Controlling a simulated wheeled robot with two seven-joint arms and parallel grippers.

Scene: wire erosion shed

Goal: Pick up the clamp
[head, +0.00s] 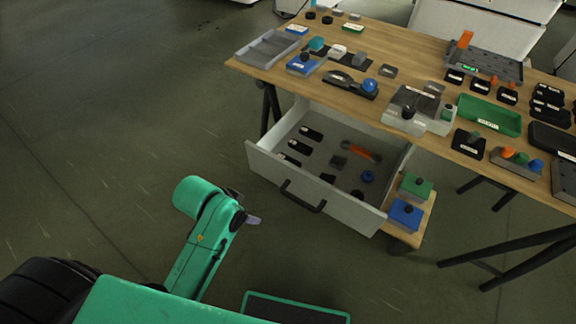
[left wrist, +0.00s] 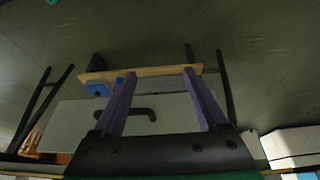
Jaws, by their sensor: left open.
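I cannot tell for certain which item is the clamp. An orange-handled tool (head: 362,151) lies in the open drawer (head: 262,168), among several dark parts. A black fixture with a blue knob (head: 350,86) sits on the bench above. My left gripper (head: 254,219) is in front of the drawer, low and to its left, and apart from it. In the left wrist view its two purple fingers (left wrist: 160,74) are spread with nothing between them. Behind them show the drawer front (left wrist: 72,122) and its black handle (left wrist: 135,113). My right gripper is not in view.
The wooden bench (head: 415,55) carries trays, blocks and a green bin (head: 489,116). A green block (head: 416,185) and a blue block (head: 405,212) stand on a low board right of the drawer. Black bench legs (head: 500,260) stand at the right. The floor at left is clear.

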